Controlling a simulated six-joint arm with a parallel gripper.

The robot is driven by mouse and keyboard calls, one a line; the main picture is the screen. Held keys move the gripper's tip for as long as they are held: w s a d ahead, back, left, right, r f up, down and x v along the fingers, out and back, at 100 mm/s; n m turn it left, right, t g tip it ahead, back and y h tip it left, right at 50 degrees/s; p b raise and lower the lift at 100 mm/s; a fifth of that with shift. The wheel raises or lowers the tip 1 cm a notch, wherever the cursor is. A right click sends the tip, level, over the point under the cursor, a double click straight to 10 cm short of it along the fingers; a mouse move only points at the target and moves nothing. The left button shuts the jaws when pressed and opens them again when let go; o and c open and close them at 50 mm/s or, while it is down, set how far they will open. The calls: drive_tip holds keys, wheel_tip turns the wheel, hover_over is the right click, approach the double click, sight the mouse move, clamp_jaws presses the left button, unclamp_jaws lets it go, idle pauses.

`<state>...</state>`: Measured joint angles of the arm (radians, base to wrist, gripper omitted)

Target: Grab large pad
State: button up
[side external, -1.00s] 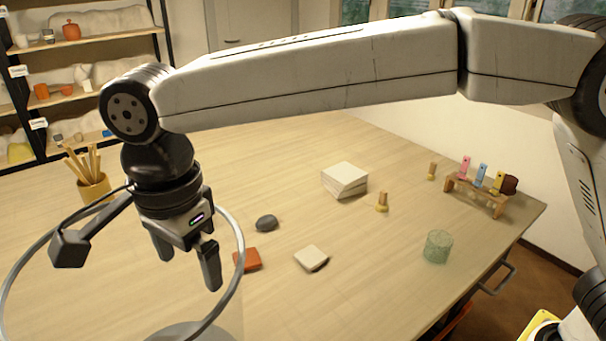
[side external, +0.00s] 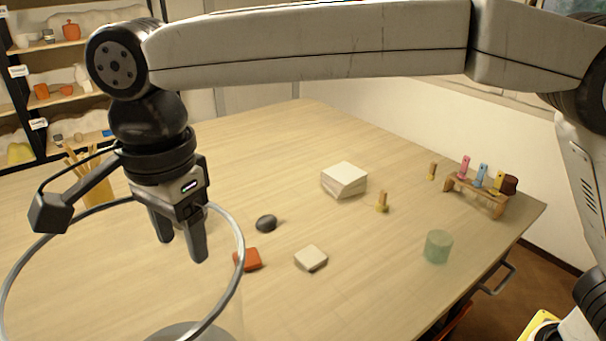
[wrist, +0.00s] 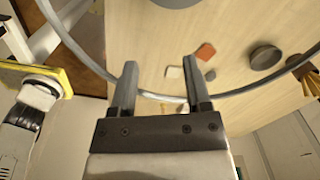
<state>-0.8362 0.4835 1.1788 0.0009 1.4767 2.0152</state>
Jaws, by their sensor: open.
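My gripper (side external: 182,250) is open and empty, in the air above the table's left part. Its fingers show apart in the wrist view (wrist: 160,66). A large dark grey round pad (wrist: 265,56) lies on the table at the right of the wrist view, away from the fingers; in the side view my gripper mostly hides that area. A smaller dark grey pad (side external: 267,223), an orange-red pad (side external: 248,260) and a cream square pad (side external: 311,258) lie right of my gripper in the side view. No label tells which is the large pad.
A metal hoop (side external: 239,235) stands in the foreground, overlapping my gripper in view. A pale block (side external: 344,180), wooden pegs (side external: 382,202), a green cylinder (side external: 438,246) and a small rack (side external: 480,195) are on the right. A brush cup (side external: 97,190) is at left.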

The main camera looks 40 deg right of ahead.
wheel_tip(320, 180, up, 7)
drive_tip(key=w+d+m+y, duration=0.4)
drive_tip(key=w+d+y, duration=0.2)
drive_tip(key=w+d, duration=0.5)
drive_tip(key=m+t+h, duration=0.6)
drive_tip(key=m+t, duration=0.7)
drive_tip(key=m, duration=0.5)
hover_over(385, 199)
drive_tip(key=s, duration=0.5)
wheel_tip(385, 199, down, 33)
drive_tip(key=shift+w+d+f, duration=0.1)
drive_tip(key=shift+f+t, duration=0.3)
drive_tip(key=shift+f, duration=0.15)
drive_tip(key=shift+x, duration=1.35)
